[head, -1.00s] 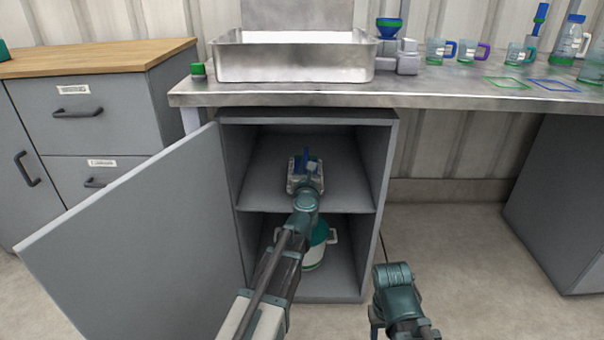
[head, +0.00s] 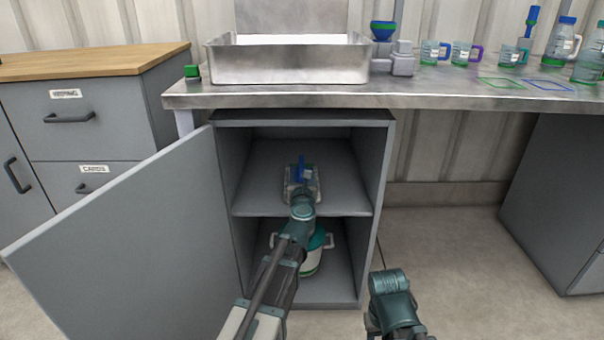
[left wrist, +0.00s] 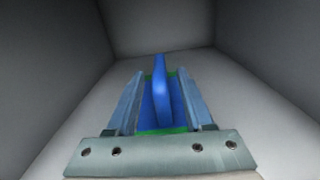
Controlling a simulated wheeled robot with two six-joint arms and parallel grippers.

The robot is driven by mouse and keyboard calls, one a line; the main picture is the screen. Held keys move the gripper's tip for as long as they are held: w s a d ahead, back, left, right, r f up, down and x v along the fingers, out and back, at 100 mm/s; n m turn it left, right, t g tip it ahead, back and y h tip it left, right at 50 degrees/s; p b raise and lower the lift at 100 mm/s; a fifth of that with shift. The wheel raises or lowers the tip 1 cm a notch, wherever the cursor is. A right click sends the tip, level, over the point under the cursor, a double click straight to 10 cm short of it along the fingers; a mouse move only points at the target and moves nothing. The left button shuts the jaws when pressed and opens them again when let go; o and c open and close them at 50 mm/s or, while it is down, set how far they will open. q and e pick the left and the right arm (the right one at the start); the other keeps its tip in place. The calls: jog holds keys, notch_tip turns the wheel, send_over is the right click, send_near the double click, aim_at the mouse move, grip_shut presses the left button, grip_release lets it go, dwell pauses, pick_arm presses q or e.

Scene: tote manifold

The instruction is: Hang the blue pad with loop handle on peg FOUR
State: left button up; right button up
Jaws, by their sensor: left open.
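The blue pad with loop handle (head: 301,168) is on the upper shelf of the open cabinet, mostly hidden by my left gripper in the head view. In the left wrist view its upright blue loop (left wrist: 161,92) stands between the two fingers, with green edges at the pad's near and far ends. My left gripper (head: 302,180) reaches into the cabinet and is open, with a finger on either side of the loop; it also shows in the left wrist view (left wrist: 161,105). My right arm shows at the lower right, its fingertips out of sight. No peg FOUR is visible.
The grey cabinet (head: 384,170) has its door (head: 130,245) swung open to the left. A white and teal container (head: 314,258) stands on the lower shelf. Above, the steel counter (head: 430,95) holds a metal tray (head: 290,65), mugs and bottles.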

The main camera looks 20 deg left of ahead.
pick_arm(q)
jog(key=shift+r, duration=0.15)
jog(key=v, duration=1.2)
